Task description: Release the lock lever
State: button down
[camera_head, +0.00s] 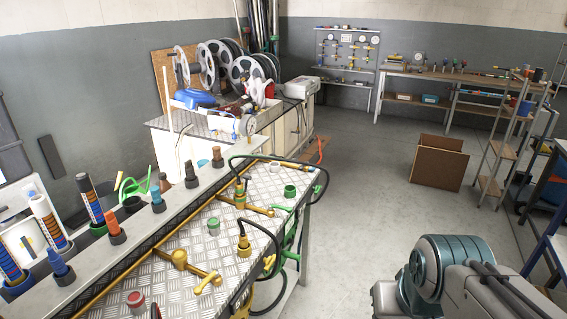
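Several hose reels with pale discs (207,64) stand in a row on the cabinet at the back left. A lock lever cannot be picked out; the reels are too small and far off to tell such a part. A part of my own arm (450,270) shows at the bottom right, over the floor and apart from the bench and reels. My gripper is not in view, so what it holds is hidden.
A metal-topped bench (262,190) with brass pipes, valves and a black hose fills the left foreground. Shelves and a workbench (455,77) line the back right. The central floor (365,190) is clear.

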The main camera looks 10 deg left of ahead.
aim_at(247, 177)
jog(key=z, duration=0.2)
jog(key=i, duration=0.65)
jog(key=u, duration=0.7)
jog(key=i, duration=0.6)
jog(key=u, duration=0.65)
